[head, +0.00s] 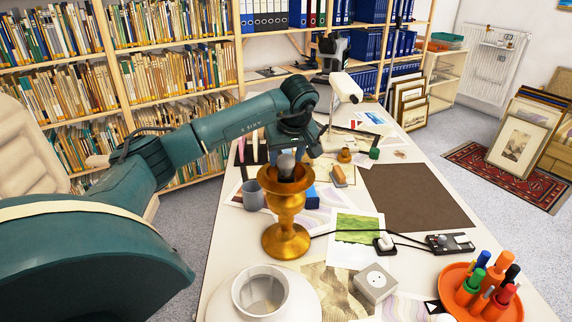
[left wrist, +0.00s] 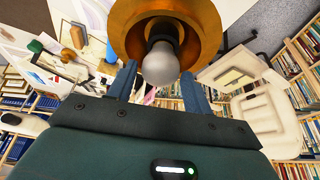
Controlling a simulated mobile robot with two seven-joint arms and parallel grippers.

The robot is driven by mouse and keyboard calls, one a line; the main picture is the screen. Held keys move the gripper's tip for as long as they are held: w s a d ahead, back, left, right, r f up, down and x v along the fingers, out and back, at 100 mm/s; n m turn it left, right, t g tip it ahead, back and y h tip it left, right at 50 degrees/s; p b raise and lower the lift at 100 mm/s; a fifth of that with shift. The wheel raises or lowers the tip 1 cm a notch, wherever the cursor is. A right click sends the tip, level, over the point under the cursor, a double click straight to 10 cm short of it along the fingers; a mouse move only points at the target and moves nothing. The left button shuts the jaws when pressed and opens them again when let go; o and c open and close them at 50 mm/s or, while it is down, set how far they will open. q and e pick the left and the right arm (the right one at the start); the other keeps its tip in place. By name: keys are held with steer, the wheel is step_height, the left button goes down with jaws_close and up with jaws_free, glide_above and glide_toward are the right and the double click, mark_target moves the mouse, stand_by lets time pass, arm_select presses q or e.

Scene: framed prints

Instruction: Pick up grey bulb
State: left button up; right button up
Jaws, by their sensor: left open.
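The grey bulb (head: 286,163) stands up out of the mouth of a golden goblet (head: 287,207) on the table. In the left wrist view the rounded grey bulb (left wrist: 161,66) shows in front of the goblet's gold bowl (left wrist: 125,22). My left gripper (head: 287,158) is at the goblet's mouth, right by the bulb. In the left wrist view its two fingers (left wrist: 159,78) are apart, one on each side of the bulb, with visible gaps. The lower part of the bulb is hidden inside the goblet. My right gripper is not in view.
A grey mug (head: 252,196) stands just left of the goblet and a blue box (head: 310,197) is behind it at right. A white pot (head: 261,292) is in front. An orange pen holder (head: 480,293) stands at the right. A brown mat (head: 415,197) is bare.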

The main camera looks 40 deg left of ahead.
arm_select(q)
steer(key=shift+x, duration=1.35)
steer(key=shift+c, duration=0.4)
steer(key=c, duration=0.6)
steer(key=shift+r, duration=0.1)
steer(key=shift+c, duration=0.2)
